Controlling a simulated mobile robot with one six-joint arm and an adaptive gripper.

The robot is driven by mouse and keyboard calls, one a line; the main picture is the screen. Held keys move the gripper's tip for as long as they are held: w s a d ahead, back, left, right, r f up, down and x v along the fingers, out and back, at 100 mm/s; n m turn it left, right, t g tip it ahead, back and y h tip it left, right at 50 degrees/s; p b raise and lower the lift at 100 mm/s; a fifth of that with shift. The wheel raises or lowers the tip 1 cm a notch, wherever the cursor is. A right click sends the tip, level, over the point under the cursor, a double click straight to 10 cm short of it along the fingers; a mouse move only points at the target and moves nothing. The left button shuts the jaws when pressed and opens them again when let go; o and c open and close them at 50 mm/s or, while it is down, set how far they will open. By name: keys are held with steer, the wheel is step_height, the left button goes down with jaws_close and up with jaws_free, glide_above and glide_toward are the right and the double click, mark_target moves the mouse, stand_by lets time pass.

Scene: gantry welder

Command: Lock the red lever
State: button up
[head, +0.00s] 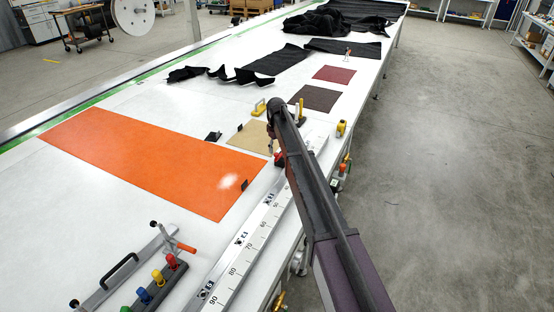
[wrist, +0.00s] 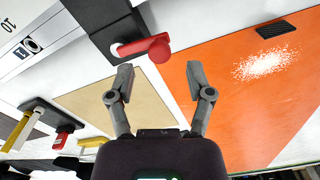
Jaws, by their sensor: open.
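The red lever (wrist: 145,47) shows in the wrist view as a short red handle with a round knob. It sticks out of a black block (wrist: 105,25) at the top of that view. In the head view a small red part (head: 280,159) shows beside the measuring rail, partly hidden by my arm. My gripper (wrist: 159,78) is open and empty, with its two grey fingers spread below the lever in the wrist view. The fingers appear apart from the lever. In the head view my gripper is mostly hidden by my arm.
An orange sheet (head: 150,150) and a tan sheet (head: 246,137) lie flat on the white table. A ruled metal rail (head: 235,262) runs along the table edge. Colored knobs (head: 158,277) and an orange-handled clamp (head: 185,247) stand at the front. Dark cloth (head: 276,60) lies farther back.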

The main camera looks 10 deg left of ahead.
mark_target(276, 153)
steer(key=shift+f+b, duration=1.7)
steer(key=shift+f, duration=0.25)
